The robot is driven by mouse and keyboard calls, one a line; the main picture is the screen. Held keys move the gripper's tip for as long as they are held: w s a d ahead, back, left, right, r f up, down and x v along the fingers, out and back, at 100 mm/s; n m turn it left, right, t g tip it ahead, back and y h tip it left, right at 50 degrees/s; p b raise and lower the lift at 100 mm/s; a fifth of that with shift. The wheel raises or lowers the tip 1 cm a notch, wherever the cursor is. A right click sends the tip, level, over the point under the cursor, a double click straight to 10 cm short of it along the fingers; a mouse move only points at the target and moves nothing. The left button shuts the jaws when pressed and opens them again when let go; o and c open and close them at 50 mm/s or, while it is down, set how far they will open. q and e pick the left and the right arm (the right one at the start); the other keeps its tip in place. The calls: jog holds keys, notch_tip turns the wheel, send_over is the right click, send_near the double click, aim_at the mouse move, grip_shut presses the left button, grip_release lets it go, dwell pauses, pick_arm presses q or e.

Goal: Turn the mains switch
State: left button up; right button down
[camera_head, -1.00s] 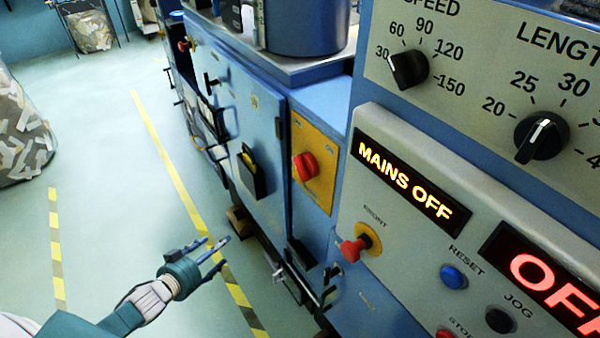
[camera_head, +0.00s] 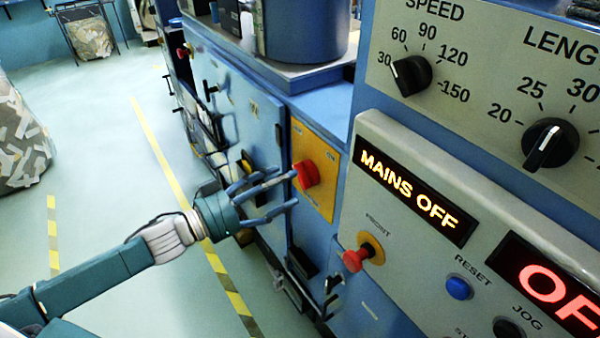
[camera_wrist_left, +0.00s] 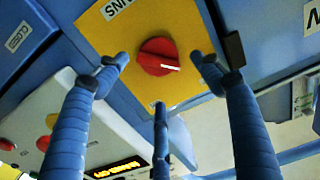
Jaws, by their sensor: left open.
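The mains switch is a red rotary knob (camera_head: 307,174) on a yellow plate (camera_head: 322,188) on the blue machine's side. My left gripper (camera_head: 292,187) is open, its fingers pointing at the knob; one fingertip overlaps the knob's edge in the head view. In the left wrist view the red knob (camera_wrist_left: 157,57) sits between and beyond the spread blue fingers (camera_wrist_left: 158,85), with a pale mark pointing right. The fingers look apart from the knob. The lit display (camera_head: 417,198) reads MAINS OFF. My right gripper is not in view.
To the right, the grey control panel (camera_head: 400,265) carries a red mushroom button (camera_head: 356,258), a blue reset button (camera_head: 458,288) and a red-lit display (camera_head: 555,290). Speed (camera_head: 411,75) and length (camera_head: 549,146) dials sit above. Floor on the left is open, with striped tape.

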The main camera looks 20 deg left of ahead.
aim_at(300, 175)
pick_arm(q)
jog(key=shift+p+x, duration=0.55)
jog(key=shift+x, duration=2.15)
jog(key=c, duration=0.8)
jog(key=shift+a, duration=0.1)
jog(key=c, duration=0.4)
